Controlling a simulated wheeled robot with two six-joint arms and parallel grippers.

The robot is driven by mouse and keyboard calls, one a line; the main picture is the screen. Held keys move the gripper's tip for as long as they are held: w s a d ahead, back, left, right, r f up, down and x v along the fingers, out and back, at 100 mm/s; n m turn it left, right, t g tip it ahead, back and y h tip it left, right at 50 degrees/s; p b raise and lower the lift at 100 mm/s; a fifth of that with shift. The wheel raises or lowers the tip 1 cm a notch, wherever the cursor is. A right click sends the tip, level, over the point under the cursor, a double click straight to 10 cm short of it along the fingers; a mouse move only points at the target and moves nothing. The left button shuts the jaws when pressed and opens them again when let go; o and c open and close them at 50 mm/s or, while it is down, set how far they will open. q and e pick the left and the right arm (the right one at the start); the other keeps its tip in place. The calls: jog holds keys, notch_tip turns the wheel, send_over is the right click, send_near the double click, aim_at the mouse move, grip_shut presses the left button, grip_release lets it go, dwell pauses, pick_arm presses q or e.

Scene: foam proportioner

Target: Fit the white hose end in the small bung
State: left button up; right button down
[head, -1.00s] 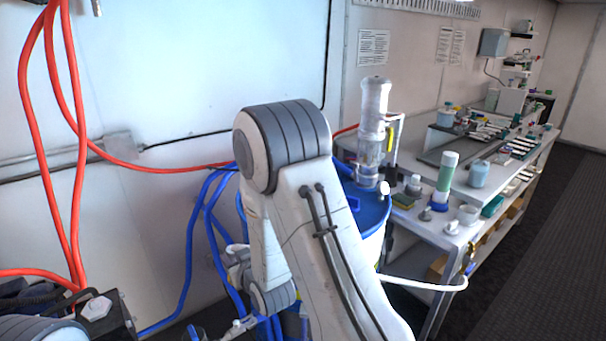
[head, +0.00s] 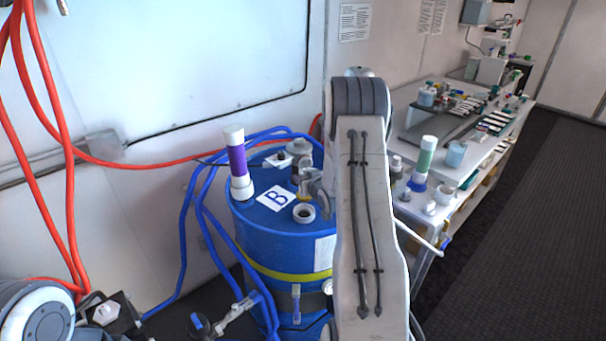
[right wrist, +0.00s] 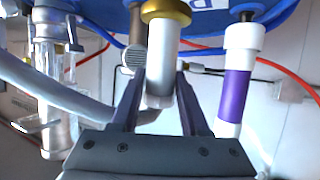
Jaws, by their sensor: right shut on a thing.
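My right gripper (head: 312,183) is over the blue drum, partly hidden behind my arm. In the right wrist view its fingers (right wrist: 160,98) are shut on the white hose end (right wrist: 161,58), a white cylinder with a gold collar. The gold collar also shows in the head view (head: 304,197). A white ring-shaped bung opening (head: 303,212) on the drum lid lies just below the collar in the head view. I cannot tell whether the hose end touches it. The white hose (head: 420,235) runs out to the right behind my arm. My left gripper is not in view.
The blue drum (head: 262,238) carries a label B (head: 276,197), a purple-and-white tube (head: 238,165) and a grey fitting (head: 298,150). A clear pump (right wrist: 48,85) shows in the right wrist view. Blue hoses (head: 190,225) hang left. A cluttered bench (head: 405,125) stands right.

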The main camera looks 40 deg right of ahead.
jog(key=shift+f+b, duration=1.75)
jog(key=shift+f, duration=1.05)
jog(key=shift+s+b, duration=0.15)
jog(key=shift+b, duration=0.2)
jog(key=shift+f+b, duration=0.55)
jog(key=shift+f, duration=0.05)
jog(key=c, duration=0.7)
grip_release()
jog(key=shift+a, duration=0.1)
jog(key=shift+s, duration=0.1)
jog(key=shift+p+v, duration=0.85)
jog(key=shift+v, duration=4.6)
